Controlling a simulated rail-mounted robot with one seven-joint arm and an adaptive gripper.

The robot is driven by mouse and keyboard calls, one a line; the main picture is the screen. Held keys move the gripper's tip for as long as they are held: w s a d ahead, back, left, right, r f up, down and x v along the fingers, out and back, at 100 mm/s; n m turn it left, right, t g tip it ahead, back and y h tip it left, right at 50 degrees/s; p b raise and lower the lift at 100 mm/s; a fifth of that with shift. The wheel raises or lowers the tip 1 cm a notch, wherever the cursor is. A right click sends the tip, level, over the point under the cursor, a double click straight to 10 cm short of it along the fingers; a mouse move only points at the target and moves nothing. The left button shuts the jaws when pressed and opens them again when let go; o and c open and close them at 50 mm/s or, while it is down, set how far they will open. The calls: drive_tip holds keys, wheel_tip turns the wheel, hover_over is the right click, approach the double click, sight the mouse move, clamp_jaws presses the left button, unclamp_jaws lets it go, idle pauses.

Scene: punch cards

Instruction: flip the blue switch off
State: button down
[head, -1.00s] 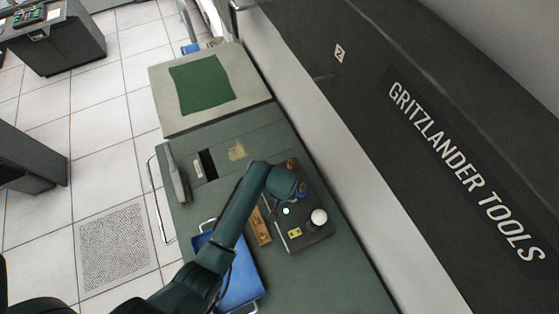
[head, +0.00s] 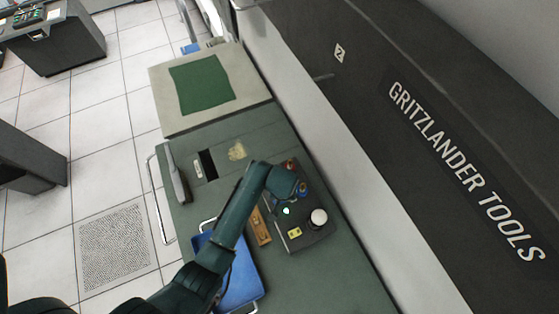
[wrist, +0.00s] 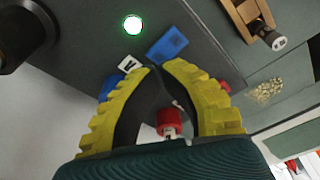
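The dark control panel (head: 322,236) lies on the green bench. Close to my gripper in the head view is a small blue part (head: 304,188), likely the blue switch. In the wrist view, a blue piece (wrist: 104,88) is mostly hidden behind the left finger, and a flat blue piece (wrist: 167,46) lies just beyond the fingertips; I cannot tell its switch position. My gripper (wrist: 160,66) has yellow ribbed fingers with tips drawn together, holding nothing visible. A red cap (wrist: 170,122) shows through the gap between the fingers, and another red part (wrist: 225,87) lies behind the right finger.
A lit green lamp (wrist: 132,24) and a white knob (head: 318,217) are on the panel. A yellow part (head: 294,232) is near its front. A wooden piece (head: 260,227) and a blue tray (head: 243,282) lie beside it. The wall stands to the right.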

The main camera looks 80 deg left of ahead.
drive_tip(key=shift+f+b, duration=1.15)
drive_tip(key=shift+f, duration=0.65)
idle(0.5)
wheel_tip(320, 180, up, 7)
drive_tip(key=p, duration=0.7)
drive_tip(key=shift+r, duration=0.15)
drive_tip(key=shift+a, duration=0.1)
idle(0.3)
